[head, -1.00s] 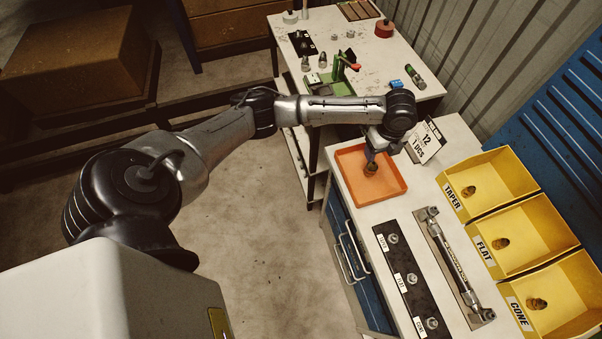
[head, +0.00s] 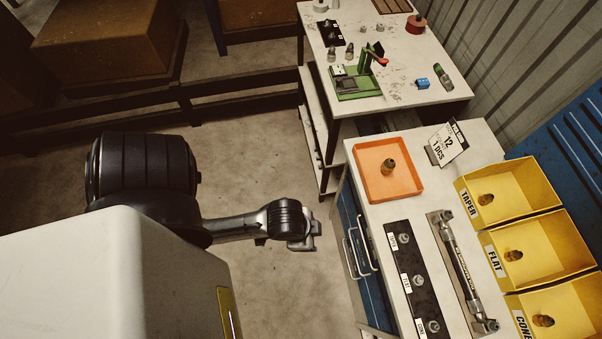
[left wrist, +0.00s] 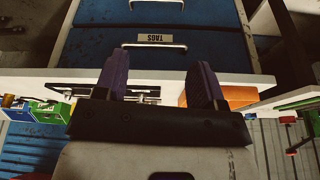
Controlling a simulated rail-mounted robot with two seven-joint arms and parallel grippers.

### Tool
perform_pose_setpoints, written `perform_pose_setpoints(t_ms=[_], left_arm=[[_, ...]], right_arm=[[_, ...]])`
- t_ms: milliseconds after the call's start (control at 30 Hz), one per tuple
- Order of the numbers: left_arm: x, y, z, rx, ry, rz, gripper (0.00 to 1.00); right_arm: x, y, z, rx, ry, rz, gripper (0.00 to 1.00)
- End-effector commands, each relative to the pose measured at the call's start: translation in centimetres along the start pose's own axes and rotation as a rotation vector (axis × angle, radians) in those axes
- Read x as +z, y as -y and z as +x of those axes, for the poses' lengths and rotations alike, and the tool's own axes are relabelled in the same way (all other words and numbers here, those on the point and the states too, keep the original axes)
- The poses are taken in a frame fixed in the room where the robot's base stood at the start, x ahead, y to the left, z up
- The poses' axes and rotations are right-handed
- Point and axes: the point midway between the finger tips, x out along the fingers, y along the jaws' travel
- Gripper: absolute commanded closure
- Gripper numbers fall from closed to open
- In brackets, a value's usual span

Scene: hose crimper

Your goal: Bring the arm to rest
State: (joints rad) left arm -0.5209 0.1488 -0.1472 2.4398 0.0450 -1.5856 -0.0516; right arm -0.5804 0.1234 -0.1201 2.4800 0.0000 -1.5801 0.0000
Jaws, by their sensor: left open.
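My left arm comes in from the left in the head view and is drawn back from the workbench. My left gripper (head: 312,236) hangs over the bare floor, left of the blue drawer cabinet (head: 353,262). In the left wrist view its two dark fingers (left wrist: 160,88) are apart with nothing between them, facing the blue drawer fronts. A brass fitting (head: 388,166) stands upright in the orange tray (head: 372,194), apart from the gripper. My right gripper is in neither view.
Yellow bins labelled TAPER (head: 515,183), FLAT and CONE stand at the right. A hose (head: 463,268) and a dark plate with fittings (head: 414,290) lie on the bench. A green press (head: 362,80) is on the far table. The floor is clear.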

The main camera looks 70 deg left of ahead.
Motion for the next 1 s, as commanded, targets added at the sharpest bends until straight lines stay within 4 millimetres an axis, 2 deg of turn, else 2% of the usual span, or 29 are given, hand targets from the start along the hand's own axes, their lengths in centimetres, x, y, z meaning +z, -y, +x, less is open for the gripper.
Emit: perform_pose_setpoints(t_ms=[67, 200, 533, 667, 867, 1000], left_arm=[[1.0, 0.2, -0.6, -0.018, 0.005, -0.052, 0.36], [1.6, 0.4, -1.0, -0.037, 0.008, -0.093, 0.36], [1.6, 0.5, -1.1, -0.038, 0.008, -0.095, 0.36], [1.4, 0.5, -1.7, -0.037, 0.008, -0.094, 0.36], [0.5, 0.5, -4.6, -0.037, 0.008, -0.093, 0.36], [-0.6, 0.6, -7.9, -0.037, 0.009, -0.093, 0.36]], right_arm=[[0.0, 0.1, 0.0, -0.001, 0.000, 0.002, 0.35], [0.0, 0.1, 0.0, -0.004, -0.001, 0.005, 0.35], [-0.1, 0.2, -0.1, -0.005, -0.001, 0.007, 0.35], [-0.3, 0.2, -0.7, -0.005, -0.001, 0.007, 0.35], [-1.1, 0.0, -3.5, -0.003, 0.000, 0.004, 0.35], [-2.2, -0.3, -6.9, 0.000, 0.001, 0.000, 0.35]])
